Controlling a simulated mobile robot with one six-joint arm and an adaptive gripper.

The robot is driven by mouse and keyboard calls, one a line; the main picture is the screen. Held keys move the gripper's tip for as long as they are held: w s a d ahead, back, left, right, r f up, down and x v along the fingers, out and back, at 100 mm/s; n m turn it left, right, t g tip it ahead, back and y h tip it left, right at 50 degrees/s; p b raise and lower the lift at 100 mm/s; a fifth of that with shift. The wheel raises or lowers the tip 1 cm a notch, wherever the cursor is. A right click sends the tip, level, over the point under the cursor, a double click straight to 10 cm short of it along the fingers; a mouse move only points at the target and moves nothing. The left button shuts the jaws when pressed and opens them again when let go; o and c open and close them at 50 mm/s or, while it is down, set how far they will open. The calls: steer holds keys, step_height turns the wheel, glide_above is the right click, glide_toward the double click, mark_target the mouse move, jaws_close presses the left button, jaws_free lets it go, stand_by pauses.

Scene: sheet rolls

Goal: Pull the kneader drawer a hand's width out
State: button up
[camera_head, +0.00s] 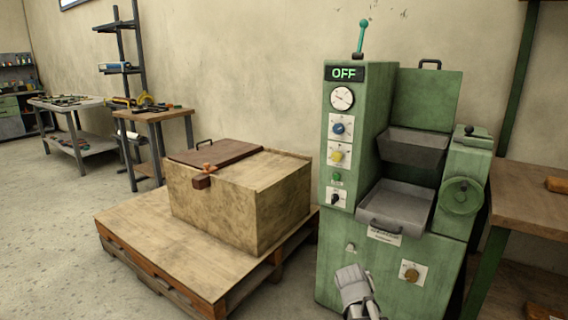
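The kneader (343,115) is a green machine whose display reads OFF. A grey, open-topped metal drawer (405,201) sits in its lower opening, with a bar handle (380,227) on its front edge. A white label is below the handle. How far the drawer stands out is hard to judge from this angle. My gripper (350,275) shows at the bottom, in front of the machine's lower body, below and left of the handle and apart from it in the picture. It looks small here, and its finger gap cannot be made out.
A wooden box (280,195) with a brown lid stands on a low wooden platform (150,240) to the left. A wooden bench (525,205) is close on the machine's right. A handwheel (462,196) juts from the machine's right side. Open floor lies at the left.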

steer(key=s+a+y+p, duration=0.2)
steer(key=s+a+y, duration=0.35)
steer(key=a, duration=0.25)
step_height(320, 180, up, 37)
steer(key=p, duration=3.7)
steer(key=shift+d+r+m+g, duration=0.15)
steer(key=shift+d+m+g, duration=0.1)
steer(key=shift+m+g, duration=0.05)
